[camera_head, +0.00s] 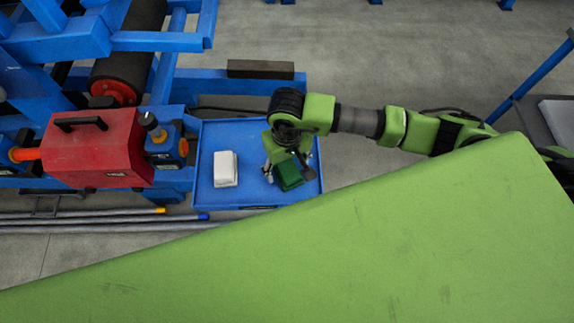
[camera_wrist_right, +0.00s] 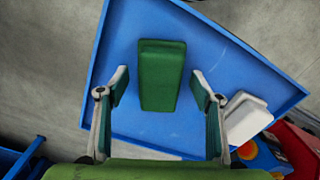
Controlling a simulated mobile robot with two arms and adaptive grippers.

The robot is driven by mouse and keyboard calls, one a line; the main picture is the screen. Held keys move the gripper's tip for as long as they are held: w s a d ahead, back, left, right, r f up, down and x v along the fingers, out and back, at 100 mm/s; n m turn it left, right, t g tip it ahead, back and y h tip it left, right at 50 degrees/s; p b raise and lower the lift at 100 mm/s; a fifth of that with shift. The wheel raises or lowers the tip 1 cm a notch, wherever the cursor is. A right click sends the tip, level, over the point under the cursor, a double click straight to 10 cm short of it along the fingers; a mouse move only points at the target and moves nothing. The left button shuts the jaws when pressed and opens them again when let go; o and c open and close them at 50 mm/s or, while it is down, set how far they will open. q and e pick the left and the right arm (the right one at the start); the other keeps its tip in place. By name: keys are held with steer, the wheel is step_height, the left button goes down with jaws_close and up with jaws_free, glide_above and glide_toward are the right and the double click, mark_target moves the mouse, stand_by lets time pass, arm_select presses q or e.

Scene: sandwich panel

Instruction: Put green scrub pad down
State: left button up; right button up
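The green scrub pad (camera_head: 289,175) is at the right part of the blue tray (camera_head: 240,133). It also shows in the right wrist view (camera_wrist_right: 161,76), over the tray's blue floor (camera_wrist_right: 215,55). My right gripper (camera_head: 288,172) is above the tray, its fingers on either side of the pad. In the wrist view the gripper (camera_wrist_right: 161,89) is open, with a clear gap between each finger and the pad, so it does not grip the pad. The pad appears to rest on the tray. My left gripper is not in view.
A white block (camera_head: 226,168) lies on the tray left of the pad; it shows in the wrist view too (camera_wrist_right: 246,117). A red case (camera_head: 98,150) and blue machine frame stand to the left. A large green panel (camera_head: 350,250) fills the foreground.

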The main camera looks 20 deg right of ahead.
mark_target(287, 166)
steer(key=shift+r, duration=0.15)
step_height(287, 166, up, 12)
steer(key=b, duration=0.3)
stand_by(0.4)
stand_by(0.4)
